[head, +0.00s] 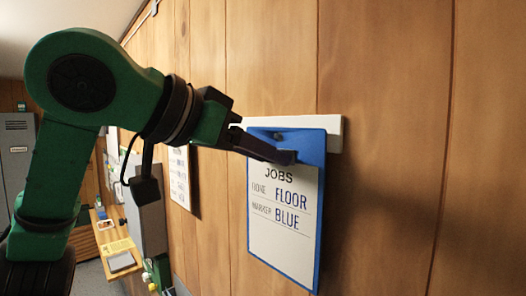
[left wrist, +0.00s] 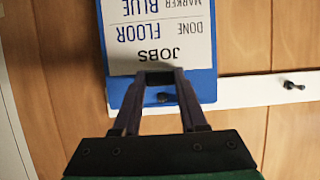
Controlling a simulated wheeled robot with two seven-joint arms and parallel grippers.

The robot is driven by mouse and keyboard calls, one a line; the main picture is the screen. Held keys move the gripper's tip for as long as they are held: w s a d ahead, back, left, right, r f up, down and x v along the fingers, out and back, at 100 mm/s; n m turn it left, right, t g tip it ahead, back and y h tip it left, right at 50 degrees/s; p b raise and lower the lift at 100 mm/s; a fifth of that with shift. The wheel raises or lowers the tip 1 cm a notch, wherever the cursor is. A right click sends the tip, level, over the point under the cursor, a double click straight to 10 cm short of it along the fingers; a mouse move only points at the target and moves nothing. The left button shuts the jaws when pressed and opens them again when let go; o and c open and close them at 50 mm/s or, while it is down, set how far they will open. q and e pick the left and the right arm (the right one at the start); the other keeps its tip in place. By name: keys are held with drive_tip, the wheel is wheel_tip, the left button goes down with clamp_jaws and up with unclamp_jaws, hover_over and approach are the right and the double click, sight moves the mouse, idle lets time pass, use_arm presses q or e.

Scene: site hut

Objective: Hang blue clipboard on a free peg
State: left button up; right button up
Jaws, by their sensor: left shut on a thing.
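The blue clipboard (head: 312,150) hangs upright, close against the wall rail, with a white sheet reading JOBS, FLOOR and BLUE. It shows upside down in the left wrist view (left wrist: 205,90). My left gripper (head: 288,157) is shut on its upper part, just above the word JOBS; the fingertips also show in the left wrist view (left wrist: 160,77). A dark round spot shows at the clipboard's top middle, between the fingers; I cannot tell whether it is a peg end or a hole. A bare dark peg (left wrist: 293,85) sticks out of the white rail (left wrist: 245,92) beside the clipboard.
The wood-panelled wall (head: 390,150) is bare right of the clipboard. A framed white board (head: 180,175) hangs further left. A wooden shelf (head: 112,240) with small items runs along the wall beyond my arm, and a grey locker (head: 17,150) stands at far left.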

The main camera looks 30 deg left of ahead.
idle(0.4)
use_arm(q)
drive_tip(key=o, duration=1.2)
drive_tip(key=v, duration=1.4)
drive_tip(key=shift+s, duration=0.35)
drive_tip(key=shift+w, duration=0.1)
